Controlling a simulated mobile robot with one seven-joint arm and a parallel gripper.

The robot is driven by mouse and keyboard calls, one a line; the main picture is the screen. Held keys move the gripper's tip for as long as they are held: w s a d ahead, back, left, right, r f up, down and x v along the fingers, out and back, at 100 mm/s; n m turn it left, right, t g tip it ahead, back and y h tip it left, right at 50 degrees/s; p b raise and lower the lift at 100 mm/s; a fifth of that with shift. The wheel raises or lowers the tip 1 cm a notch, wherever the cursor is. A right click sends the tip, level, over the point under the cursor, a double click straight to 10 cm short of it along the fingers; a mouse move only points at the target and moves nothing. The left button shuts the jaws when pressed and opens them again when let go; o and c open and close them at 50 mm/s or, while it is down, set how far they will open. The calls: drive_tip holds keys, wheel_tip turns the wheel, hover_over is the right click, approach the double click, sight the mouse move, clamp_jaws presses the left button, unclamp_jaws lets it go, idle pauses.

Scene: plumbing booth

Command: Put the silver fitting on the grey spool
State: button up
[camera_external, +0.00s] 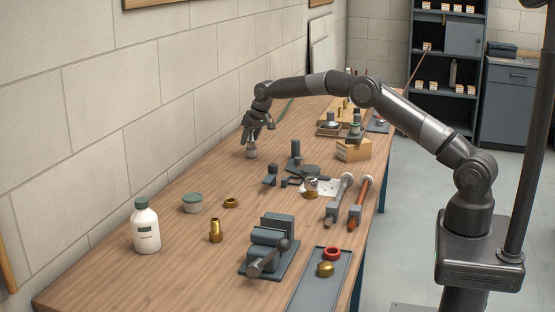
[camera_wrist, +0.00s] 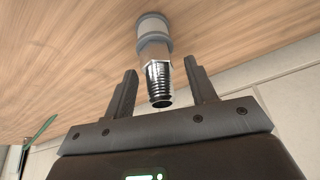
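The silver fitting (camera_wrist: 158,82) has a threaded end pointing toward my gripper and shows between my two fingers in the wrist view. The grey spool (camera_wrist: 153,30) stands on the wooden table directly behind it, and the fitting lines up with it and appears to sit upright on it. In the external view the spool (camera_external: 251,152) is small and low under my gripper (camera_external: 253,141), near the wall side of the table. My gripper (camera_wrist: 162,88) is open, with a visible gap between each finger and the fitting. The exact contact between fitting and spool is hard to see.
A dark upright post (camera_external: 295,149) and a dark small part (camera_external: 270,175) stand right of the spool. A vise (camera_external: 270,240), white bottle (camera_external: 145,227) and brass fitting (camera_external: 215,231) are nearer the front. Table around the spool is clear; the wall (camera_external: 180,110) is close behind.

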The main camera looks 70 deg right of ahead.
drive_tip(key=shift+r, duration=0.15)
drive_tip(key=s+a+r+n, duration=0.1)
drive_tip(key=s+a+r, duration=0.45)
drive_tip(key=r, duration=0.55)
drive_tip(key=s+a+r, duration=0.5)
drive_tip(key=s+r, duration=0.2)
drive_tip(key=r, duration=0.3)
drive_tip(key=s+a+r+n, duration=0.1)
drive_tip(key=s+a+r, duration=0.25)
drive_tip(key=s, duration=0.45)
drive_tip(key=s+a+r, duration=0.2)
drive_tip(key=s+a, duration=0.3)
drive_tip(key=s, duration=0.2)
drive_tip(key=s+a+f, duration=0.2)
drive_tip(key=s, duration=0.8)
drive_tip(key=s+a+f+n+t+y, duration=0.1)
drive_tip(key=s+a+f, duration=0.2)
drive_tip(key=s, duration=0.6)
drive_tip(key=s+a+f+n, duration=0.1)
drive_tip(key=s+a+f, duration=0.2)
drive_tip(key=s, duration=0.7)
drive_tip(key=shift+s+f+y, duration=0.15)
drive_tip(key=shift+s+y, duration=0.15)
drive_tip(key=shift+s, duration=0.05)
